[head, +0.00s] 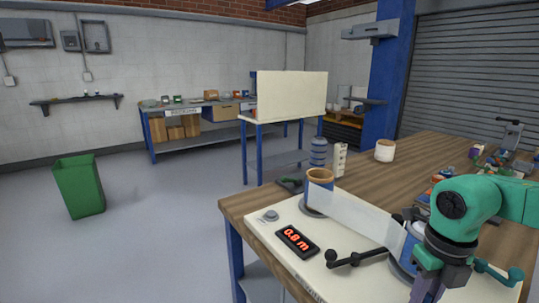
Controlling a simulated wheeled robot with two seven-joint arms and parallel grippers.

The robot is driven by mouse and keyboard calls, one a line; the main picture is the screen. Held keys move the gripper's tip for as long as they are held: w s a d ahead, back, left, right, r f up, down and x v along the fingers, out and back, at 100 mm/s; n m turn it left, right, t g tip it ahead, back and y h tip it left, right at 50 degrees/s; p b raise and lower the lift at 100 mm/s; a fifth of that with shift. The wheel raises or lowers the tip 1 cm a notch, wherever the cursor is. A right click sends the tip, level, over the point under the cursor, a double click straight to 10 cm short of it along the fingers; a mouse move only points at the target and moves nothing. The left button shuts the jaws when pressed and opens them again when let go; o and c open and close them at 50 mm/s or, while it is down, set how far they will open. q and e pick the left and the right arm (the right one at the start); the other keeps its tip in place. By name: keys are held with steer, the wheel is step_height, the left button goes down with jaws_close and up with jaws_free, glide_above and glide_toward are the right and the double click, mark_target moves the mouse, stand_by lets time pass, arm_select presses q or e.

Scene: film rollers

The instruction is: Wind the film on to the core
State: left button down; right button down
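A brown-rimmed tube, apparently the core (320,175), stands upright on the left of a cream board (262,232) on the wooden table. A pale film strip (352,218) stretches from it to a blue-and-white roller (408,250) on the right. A black crank handle (357,258) reaches left from the right roller's base. My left gripper is out of view.
A teal handle (500,273) shows right of my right gripper. A white cup-like roll (385,150), a white block (340,160) and clutter (490,160) stand farther back on the table. A green bin (79,187) stands on the open floor at left.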

steer(key=shift+s+a+f+b, duration=0.15)
steer(key=shift+s+a+b, duration=0.05)
steer(key=shift+a+b, duration=0.2)
steer(key=shift+s+a, duration=0.15)
steer(key=shift+a, duration=0.45)
steer(key=shift+s+a, duration=0.1)
jaws_free()
steer(key=shift+s+r, duration=0.1)
steer(key=shift+r, duration=0.1)
